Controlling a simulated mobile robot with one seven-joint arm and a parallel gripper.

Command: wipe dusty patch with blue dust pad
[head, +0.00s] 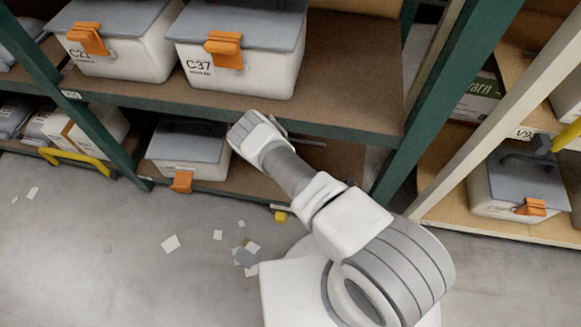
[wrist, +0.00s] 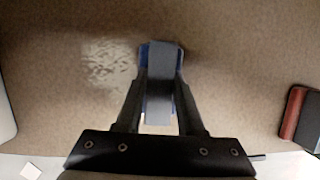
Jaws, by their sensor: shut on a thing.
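The blue dust pad (wrist: 161,95), with a grey face and blue sides, is held between the two dark fingers of my gripper (wrist: 161,78). My gripper is shut on it. The dusty patch (wrist: 106,62) is a pale, mottled smear on the brown shelf board, to the left of the pad in the wrist view. The pad is beside the patch; I cannot tell whether it touches the board. In the head view my arm reaches into the lower shelf bay, and the pad and patch are hidden there.
The lower brown shelf board (head: 335,165) lies under an upper shelf (head: 345,85) with lidded bins, one marked C37 (head: 240,60). A grey-lidded bin (head: 188,145) stands left of my arm. A dark red and black object (wrist: 300,115) lies at right in the wrist view. Green posts flank the bay.

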